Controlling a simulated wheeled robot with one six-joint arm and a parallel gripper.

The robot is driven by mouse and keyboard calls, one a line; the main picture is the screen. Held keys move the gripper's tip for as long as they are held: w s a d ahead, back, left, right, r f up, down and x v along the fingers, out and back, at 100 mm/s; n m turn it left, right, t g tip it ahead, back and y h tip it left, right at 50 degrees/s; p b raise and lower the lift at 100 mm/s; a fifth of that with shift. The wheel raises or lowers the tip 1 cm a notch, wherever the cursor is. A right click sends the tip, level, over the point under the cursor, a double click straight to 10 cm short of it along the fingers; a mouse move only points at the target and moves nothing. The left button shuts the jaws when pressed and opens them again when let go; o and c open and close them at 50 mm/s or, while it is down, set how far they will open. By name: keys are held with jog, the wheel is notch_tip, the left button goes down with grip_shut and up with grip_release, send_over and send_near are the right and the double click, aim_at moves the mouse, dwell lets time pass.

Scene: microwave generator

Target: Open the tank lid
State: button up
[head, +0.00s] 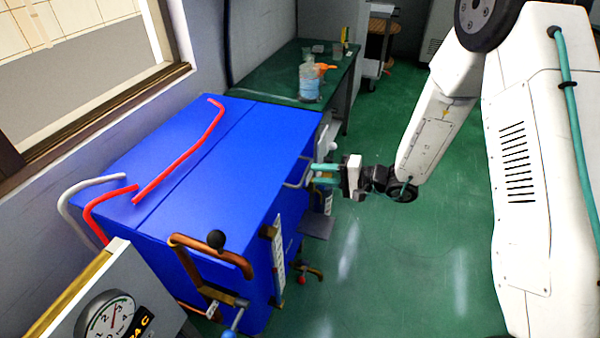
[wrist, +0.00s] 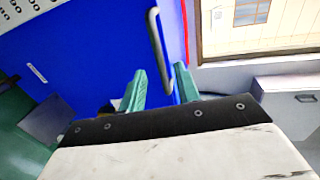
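The blue tank (head: 200,185) stands left of centre in the head view. Its flat top has a seam across it, and I cannot tell exactly which part is the lid. A grey bar handle (head: 297,180) is on its right side near the top edge; the handle also shows in the wrist view (wrist: 157,45). My gripper (head: 318,174) is at the tank's right side, level with the handle. Its two teal fingers are apart in the wrist view (wrist: 160,74), with the handle's lower end appearing between them. I cannot tell whether they touch it.
Red pipes (head: 180,155) and a white pipe (head: 80,190) run over the tank's left side. A copper pipe (head: 215,255) with a black knob and a gauge (head: 108,318) are in front. A green table (head: 280,68) with bottles stands behind. The green floor (head: 400,260) at right is clear.

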jog(key=x, duration=0.6)
jog(key=shift+a, duration=0.4)
jog(key=shift+w, duration=0.1)
grip_shut()
